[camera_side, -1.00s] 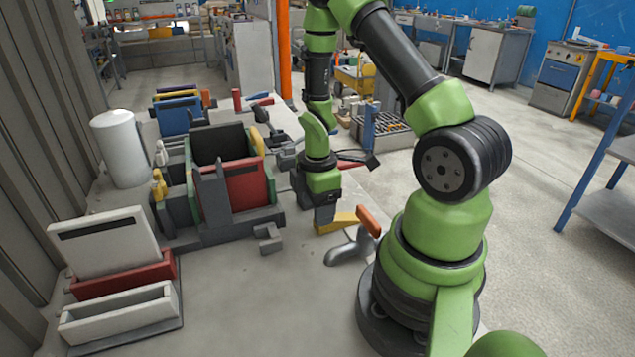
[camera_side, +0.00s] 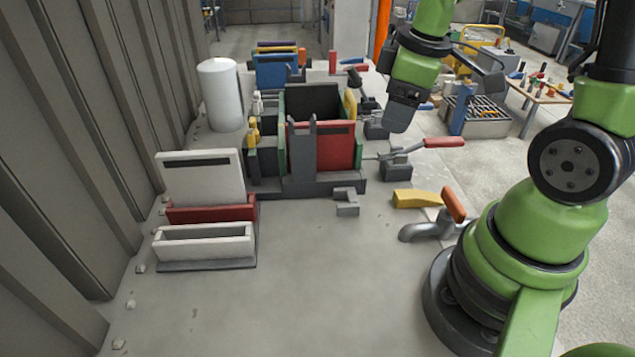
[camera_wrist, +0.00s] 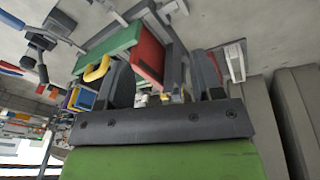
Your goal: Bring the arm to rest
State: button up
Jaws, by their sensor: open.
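My gripper (camera_side: 403,108) hangs above the right side of the panel mould, behind the red-handled toggle clamp (camera_side: 425,146) in the side view. It appears clear of the mould and the bench. In the wrist view my gripper (camera_wrist: 162,88) has its two dark fingers apart, with nothing held between them. The mould (camera_side: 300,185) has a dark grey base and a red panel (camera_side: 338,148) with green edges. The wrist view shows the red panel (camera_wrist: 148,56) beyond the fingers. The fingertips are hard to make out in the side view.
A white panel in a red holder (camera_side: 212,212) and a white trough (camera_side: 203,241) stand front left. A white cylinder (camera_side: 219,95) stands behind. A yellow wedge (camera_side: 415,199) and an orange-handled grey piece (camera_side: 435,225) lie near my base. The front bench is bare.

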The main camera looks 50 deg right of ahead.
jog(key=s+a+r+m+t+y, duration=0.2)
jog(key=s+a+r+m+t, duration=0.2)
jog(key=s+a+r+m, duration=0.3)
notch_tip(320, 180, up, 4)
jog(key=a+m, duration=0.1)
jog(key=a, duration=0.2)
jog(key=shift+s+t, duration=0.35)
jog(key=shift+t, duration=0.05)
